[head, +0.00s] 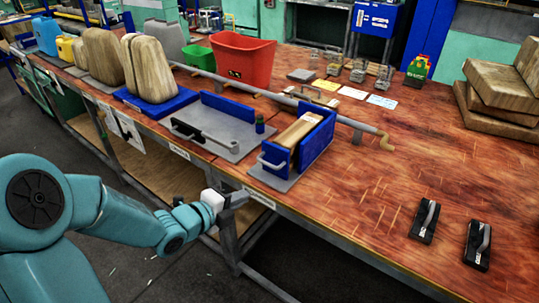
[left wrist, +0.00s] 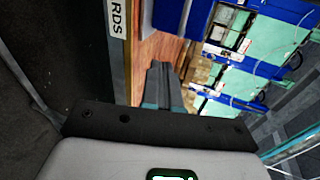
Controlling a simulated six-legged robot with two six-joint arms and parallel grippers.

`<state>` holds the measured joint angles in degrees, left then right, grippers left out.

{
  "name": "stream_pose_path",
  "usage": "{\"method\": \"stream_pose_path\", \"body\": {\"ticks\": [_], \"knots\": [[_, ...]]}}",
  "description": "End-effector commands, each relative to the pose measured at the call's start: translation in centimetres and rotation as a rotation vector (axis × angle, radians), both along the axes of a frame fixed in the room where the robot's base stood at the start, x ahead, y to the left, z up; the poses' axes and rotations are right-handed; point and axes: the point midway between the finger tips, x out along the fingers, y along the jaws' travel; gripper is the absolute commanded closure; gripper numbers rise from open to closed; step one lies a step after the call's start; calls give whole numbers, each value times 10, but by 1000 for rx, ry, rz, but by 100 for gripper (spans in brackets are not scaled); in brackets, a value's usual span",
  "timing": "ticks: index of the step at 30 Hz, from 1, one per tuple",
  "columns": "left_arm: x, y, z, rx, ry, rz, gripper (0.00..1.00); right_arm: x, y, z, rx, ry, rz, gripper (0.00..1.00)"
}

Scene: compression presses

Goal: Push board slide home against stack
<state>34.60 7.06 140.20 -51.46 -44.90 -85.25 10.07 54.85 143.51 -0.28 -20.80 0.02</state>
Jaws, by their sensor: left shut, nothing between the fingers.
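A press with a blue back wall (head: 318,142) stands on a grey base plate near the table's front edge. A tan stack of boards (head: 299,130) lies inside it. A blue end piece (head: 280,156) with a grey handle (head: 270,163) faces my side; I cannot tell whether it touches the stack. My left gripper (head: 241,197) is shut and empty, in front of the table edge and below the press, apart from the handle. Its closed fingers also show in the left wrist view (left wrist: 162,84). My right gripper is not in view.
A second press with a grey plate (head: 238,140) and black lever (head: 190,132) stands to the left. Two black handled blocks (head: 425,221) lie at the right. A long grey bar (head: 335,118) runs behind the press. The table between press and blocks is clear.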

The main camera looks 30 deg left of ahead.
Motion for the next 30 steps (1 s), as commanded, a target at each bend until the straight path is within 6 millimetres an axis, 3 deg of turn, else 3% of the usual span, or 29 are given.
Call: {"method": "stream_pose_path", "body": {"ticks": [1, 3, 9, 13, 27, 30], "knots": [[-4, 8, 12, -4, 12, 20, 100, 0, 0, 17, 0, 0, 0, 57], [-8, 17, 16, -7, 24, 43, 100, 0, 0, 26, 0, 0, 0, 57], [-16, 33, 21, -10, 40, 85, 100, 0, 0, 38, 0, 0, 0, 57], [-8, 34, 17, -12, 41, 88, 100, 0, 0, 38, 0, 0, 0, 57], [81, 24, -17, -12, 42, 82, 100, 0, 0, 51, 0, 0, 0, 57], [97, 23, -10, -10, 40, 81, 100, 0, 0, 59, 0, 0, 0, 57]]}}
